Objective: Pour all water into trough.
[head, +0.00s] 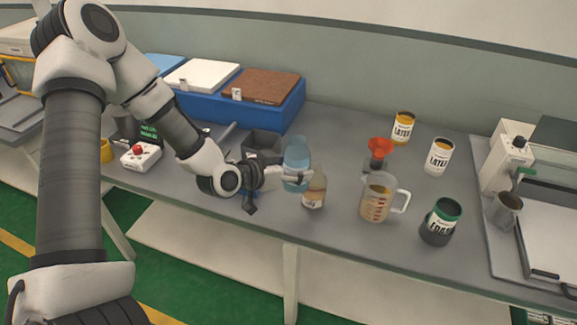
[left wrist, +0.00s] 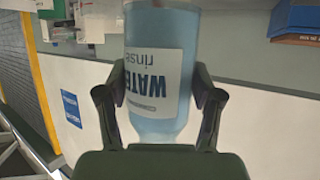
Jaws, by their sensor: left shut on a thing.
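A translucent blue bottle (head: 297,155) is between the fingers of my left gripper (head: 290,177), above the grey table. My left gripper is shut on it. In the left wrist view the bottle (left wrist: 160,75) carries a white label with "WATER rinse", and the two dark fingers (left wrist: 160,105) press on its sides. A dark grey open box (head: 262,145), perhaps the trough, stands behind and left of the bottle; my gripper covers part of its front. I cannot tell how much water the bottle holds. My right gripper is not in view.
A tan bottle (head: 316,190) stands just right of the blue bottle. A measuring jug (head: 378,203), a red funnel (head: 379,149) and several paint cans (head: 440,221) stand further right. A blue tray with slabs (head: 285,115) is at the back. A red-button box (head: 141,154) is left.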

